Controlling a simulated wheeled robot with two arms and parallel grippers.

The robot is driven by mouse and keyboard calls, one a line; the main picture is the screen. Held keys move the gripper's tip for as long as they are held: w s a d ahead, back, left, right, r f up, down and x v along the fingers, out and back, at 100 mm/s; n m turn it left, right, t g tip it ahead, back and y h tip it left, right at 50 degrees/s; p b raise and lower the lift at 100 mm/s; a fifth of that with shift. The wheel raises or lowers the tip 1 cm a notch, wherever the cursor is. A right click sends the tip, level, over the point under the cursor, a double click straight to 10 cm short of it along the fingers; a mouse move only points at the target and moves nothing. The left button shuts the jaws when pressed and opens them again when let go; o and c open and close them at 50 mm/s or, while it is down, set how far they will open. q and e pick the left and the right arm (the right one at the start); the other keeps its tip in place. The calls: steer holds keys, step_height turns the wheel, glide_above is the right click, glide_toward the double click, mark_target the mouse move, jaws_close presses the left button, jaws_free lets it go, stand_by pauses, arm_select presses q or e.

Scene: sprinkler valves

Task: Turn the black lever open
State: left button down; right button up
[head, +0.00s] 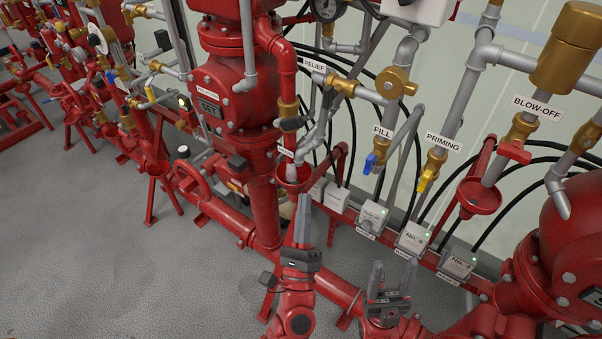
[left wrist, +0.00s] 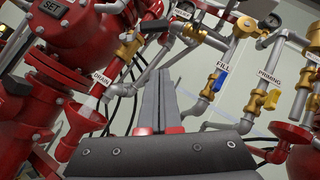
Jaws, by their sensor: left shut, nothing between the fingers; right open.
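The black lever (head: 292,123) sits on a brass valve (head: 288,106) of the red riser, just above a small white label, in the head view. In the left wrist view the lever (left wrist: 153,25) shows beyond the fingertips, by the brass valve and the DRAIN label (left wrist: 101,79). My left gripper (head: 303,200) is shut and empty. It points up, below the lever and in front of the red drain funnel, apart from the lever. Its closed fingers (left wrist: 155,80) fill the middle of the left wrist view. My right gripper (head: 388,285) is open and empty, lower right.
A blue lever (head: 371,163) on the FILL pipe and a yellow lever (head: 427,180) on the PRIMING pipe hang to the right. A red funnel (head: 293,177) stands close to my left fingers. Grey floor (head: 120,260) at the left is clear.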

mark_target(287, 123)
arm_select(q)
steer(key=s+a+r+p+x, duration=0.1)
steer(key=p+x, duration=0.4)
steer(key=x, duration=0.7)
steer(key=shift+w+a+r, duration=0.15)
steer(key=shift+a+r, duration=0.2)
steer(key=shift+a, duration=0.2)
steer(key=shift+r, duration=0.1)
steer(key=shift+r+n+y+p, duration=0.2)
steer(key=shift+n+y+p, duration=0.2)
steer(key=shift+n+p, duration=0.1)
